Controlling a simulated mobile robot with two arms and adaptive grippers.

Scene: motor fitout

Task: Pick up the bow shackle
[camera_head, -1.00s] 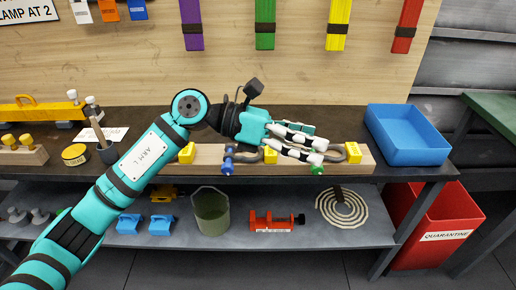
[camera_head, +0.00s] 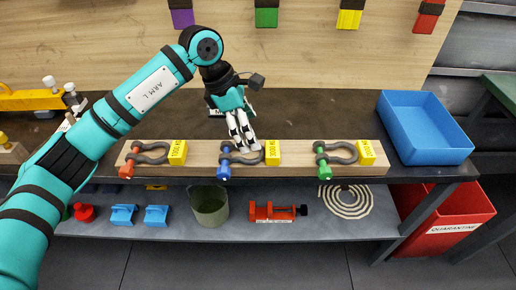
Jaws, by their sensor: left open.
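Three grey bow shackles lie in a row on a wooden board, each beside a yellow tag. One has an orange pin (camera_head: 127,170), one a blue pin (camera_head: 224,170) and one a green pin (camera_head: 324,170). My left gripper (camera_head: 245,147) points down over the blue-pinned shackle (camera_head: 245,158), close to its bow. Its fingers are open and cover part of that shackle; I cannot tell whether they touch it. My right gripper is out of view.
The wooden board (camera_head: 293,171) lies along the front edge of the dark bench. A blue bin (camera_head: 425,155) stands at the right, with a red quarantine bin (camera_head: 440,226) below. The lower shelf holds a green bucket (camera_head: 209,216) and a red clamp (camera_head: 272,212).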

